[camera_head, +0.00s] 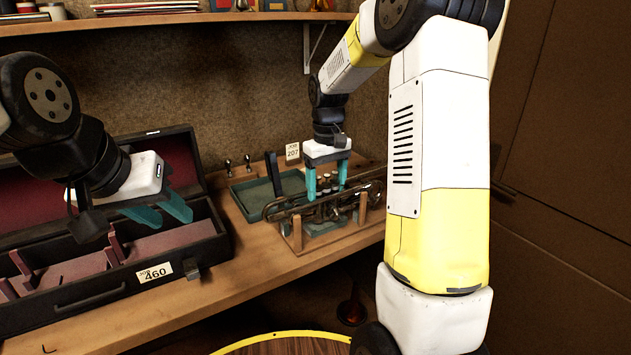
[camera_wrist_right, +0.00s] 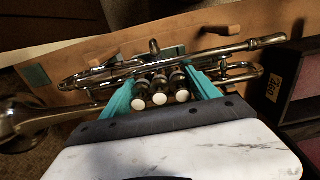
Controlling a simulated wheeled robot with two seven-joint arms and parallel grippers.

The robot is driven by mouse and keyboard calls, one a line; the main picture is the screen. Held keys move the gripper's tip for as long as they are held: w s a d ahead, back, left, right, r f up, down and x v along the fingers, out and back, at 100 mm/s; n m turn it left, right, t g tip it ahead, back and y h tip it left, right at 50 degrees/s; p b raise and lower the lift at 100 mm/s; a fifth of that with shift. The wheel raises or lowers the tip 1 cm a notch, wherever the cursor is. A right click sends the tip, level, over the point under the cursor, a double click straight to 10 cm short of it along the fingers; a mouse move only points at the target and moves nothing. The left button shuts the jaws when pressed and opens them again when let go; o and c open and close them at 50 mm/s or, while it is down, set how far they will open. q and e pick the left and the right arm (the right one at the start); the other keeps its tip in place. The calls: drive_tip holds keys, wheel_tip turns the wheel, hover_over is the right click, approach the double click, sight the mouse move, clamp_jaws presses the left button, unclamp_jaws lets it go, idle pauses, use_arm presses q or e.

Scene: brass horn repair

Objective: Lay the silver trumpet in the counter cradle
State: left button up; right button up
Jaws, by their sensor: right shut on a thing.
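The silver trumpet (camera_head: 326,207) lies level at the wooden counter cradle (camera_head: 297,236), between its upright posts. It also shows in the right wrist view (camera_wrist_right: 158,78), with its white valve caps up and its bell at the left. My right gripper (camera_head: 328,190) points down, and its teal fingers are shut on the trumpet's valve section, one on each side (camera_wrist_right: 163,93). I cannot tell whether the tubing bears on the posts or sits slightly above them. My left gripper (camera_head: 164,217) is open and empty above the open black case.
The open case (camera_head: 95,290) with pink padding and a 460 card stands at the left of the wooden bench (camera_head: 225,294). A green tray (camera_head: 262,198) and a 207 card (camera_head: 292,151) sit behind the cradle. A shelf (camera_head: 180,18) runs along the back wall.

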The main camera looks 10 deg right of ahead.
sight(326, 174)
drive_tip(key=shift+f, duration=0.4)
idle(0.3)
drive_tip(key=o, duration=2)
drive_tip(key=shift+f, duration=0.1)
drive_tip(key=shift+o, duration=0.2)
wheel_tip(326, 174, up, 7)
drive_tip(key=shift+r, duration=0.45)
drive_tip(key=shift+s+r, duration=0.1)
drive_tip(key=s+a+r+m+t+y, duration=0.1)
drive_tip(key=s+r+t, duration=0.1)
drive_tip(key=s, duration=1)
drive_tip(key=s+a+r+m+t+y, duration=0.1)
drive_tip(key=s+r+m+t, duration=0.1)
drive_tip(key=s, duration=1)
drive_tip(key=shift+a+r+t, duration=0.15)
drive_tip(key=shift+r+t, duration=0.6)
drive_tip(key=shift+t, duration=0.35)
